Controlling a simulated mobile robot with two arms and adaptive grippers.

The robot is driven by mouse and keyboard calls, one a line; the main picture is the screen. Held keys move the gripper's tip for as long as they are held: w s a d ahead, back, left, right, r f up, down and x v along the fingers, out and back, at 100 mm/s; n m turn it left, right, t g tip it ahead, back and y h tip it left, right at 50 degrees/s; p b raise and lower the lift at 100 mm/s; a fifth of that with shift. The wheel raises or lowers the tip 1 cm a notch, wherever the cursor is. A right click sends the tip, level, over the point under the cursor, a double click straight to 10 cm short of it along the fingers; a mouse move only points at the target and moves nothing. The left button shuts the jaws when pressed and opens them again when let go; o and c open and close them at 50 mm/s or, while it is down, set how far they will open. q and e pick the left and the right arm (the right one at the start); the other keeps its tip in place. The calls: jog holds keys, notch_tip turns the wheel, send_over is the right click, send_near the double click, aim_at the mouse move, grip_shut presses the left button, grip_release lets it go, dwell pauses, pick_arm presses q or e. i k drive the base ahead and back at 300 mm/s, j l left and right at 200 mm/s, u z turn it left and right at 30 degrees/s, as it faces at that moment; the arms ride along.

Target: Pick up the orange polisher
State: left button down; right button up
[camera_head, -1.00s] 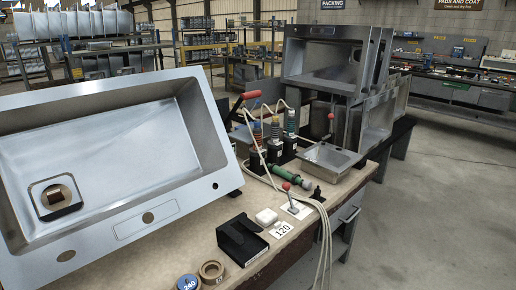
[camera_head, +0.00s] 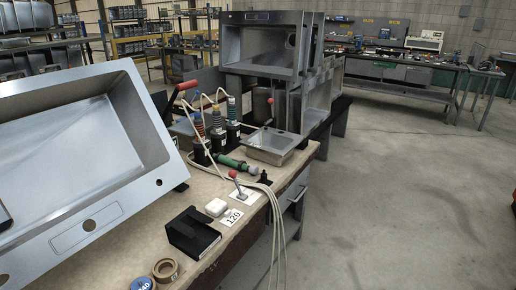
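Several upright tools with coloured, ribbed upper parts stand in black holders on the workbench, left of centre. The leftmost tool (camera_head: 199,125) shows orange-brown and may be the orange polisher; at this size I cannot tell for certain. The tools beside it look blue (camera_head: 216,117) and teal (camera_head: 232,108). Pale hoses loop around them. Neither of my grippers is in view.
A large tilted steel sink (camera_head: 120,205) fills the left foreground. A green tool (camera_head: 238,166), a small steel tray (camera_head: 272,146) and a black box (camera_head: 192,232) lie on the bench. Stacked sinks (camera_head: 265,18) stand behind. The floor (camera_head: 410,190) at right is clear.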

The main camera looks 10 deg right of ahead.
aim_at(199, 125)
jog(key=i+l, duration=0.7)
jog(key=i, duration=0.05)
